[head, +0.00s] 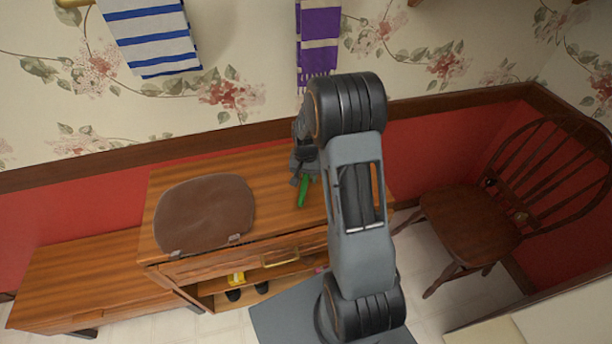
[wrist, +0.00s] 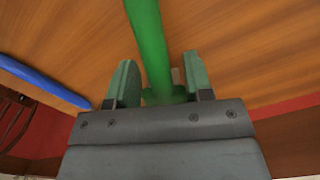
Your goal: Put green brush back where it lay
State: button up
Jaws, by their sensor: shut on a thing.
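The green brush (head: 304,192) shows as a green handle below my gripper (head: 304,170), over the wooden cabinet top (head: 275,185) in the head view. In the wrist view, the brush (wrist: 150,45) runs up from between the two fingers of my gripper (wrist: 160,85), which is shut on it. The rest of the brush is out of sight. I cannot tell whether it touches the cabinet top. My arm hides the right part of the cabinet top.
A brown cushion (head: 205,210) covers the cabinet top's left part. A long blue thing (wrist: 45,82) lies left in the wrist view. A wooden chair (head: 465,225) stands right, a low bench (head: 75,280) left. Striped and purple towels (head: 318,40) hang on the wall behind.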

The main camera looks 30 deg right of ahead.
jog(key=shift+f+b, duration=0.45)
jog(key=shift+f, duration=0.1)
jog(key=o, duration=0.9)
notch_tip(320, 180, up, 14)
jog(key=shift+w, duration=0.25)
jog(key=s+a+r+n+t, duration=0.2)
jog(key=s+a, duration=0.3)
jog(key=s, duration=0.3)
jog(key=s+a+r+n+t, duration=0.2)
jog(key=s+a+r+n, duration=0.2)
jog(key=s, duration=0.5)
jog(key=shift+s+a+n, duration=0.2)
jog(key=shift+a+n, duration=0.3)
jog(key=shift+a, duration=0.2)
